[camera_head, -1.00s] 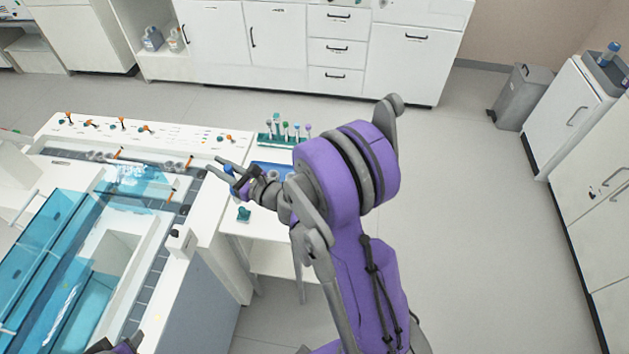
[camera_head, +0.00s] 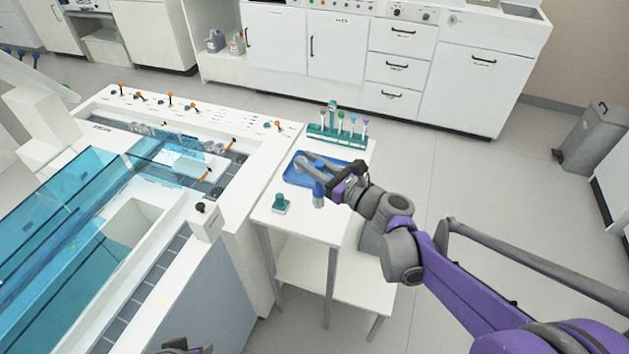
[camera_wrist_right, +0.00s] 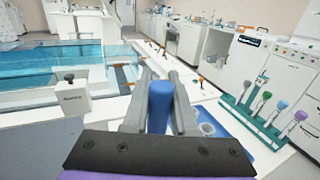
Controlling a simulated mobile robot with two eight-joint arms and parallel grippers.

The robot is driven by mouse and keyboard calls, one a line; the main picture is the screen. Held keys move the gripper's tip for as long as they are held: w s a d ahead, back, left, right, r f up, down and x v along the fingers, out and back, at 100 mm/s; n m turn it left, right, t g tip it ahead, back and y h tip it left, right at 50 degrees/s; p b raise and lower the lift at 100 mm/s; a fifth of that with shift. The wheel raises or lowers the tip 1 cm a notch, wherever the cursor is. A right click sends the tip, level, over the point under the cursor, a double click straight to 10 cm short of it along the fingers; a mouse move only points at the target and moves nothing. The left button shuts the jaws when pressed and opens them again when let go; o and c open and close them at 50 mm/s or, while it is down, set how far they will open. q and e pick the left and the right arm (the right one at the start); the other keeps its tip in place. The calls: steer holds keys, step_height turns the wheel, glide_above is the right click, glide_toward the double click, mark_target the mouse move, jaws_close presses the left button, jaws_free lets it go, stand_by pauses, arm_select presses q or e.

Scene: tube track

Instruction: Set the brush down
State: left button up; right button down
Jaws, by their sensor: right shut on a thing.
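The brush (camera_head: 319,188) shows as a blue handle with a pale lower end in the head view. My right gripper (camera_head: 318,174) is shut on it and holds it roughly upright over the front edge of the small white side table (camera_head: 262,214). In the right wrist view the blue handle (camera_wrist_right: 160,105) stands between the two grey fingers. The brush's lower end is hidden there. A blue tray (camera_head: 292,177) lies on the table just behind and left of the gripper. Only a scrap of my left arm shows at the bottom edge; its fingers do not show.
A green rack (camera_head: 325,135) with several coloured-top items stands at the table's back. A small teal-topped object (camera_head: 281,203) sits at the front left. The white machine with a blue clear cover (camera_head: 70,215) adjoins on the left. Bare tabletop shows around the tray.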

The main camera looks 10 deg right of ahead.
step_height(320, 180, down, 6)
steer(key=b, duration=0.1)
steer(key=shift+f, duration=0.25)
steer(key=shift+w+f+b, duration=0.1)
steer(key=shift+f+b, duration=0.05)
steer(key=shift+b, duration=0.15)
steer(key=c, duration=0.7)
jaws_free()
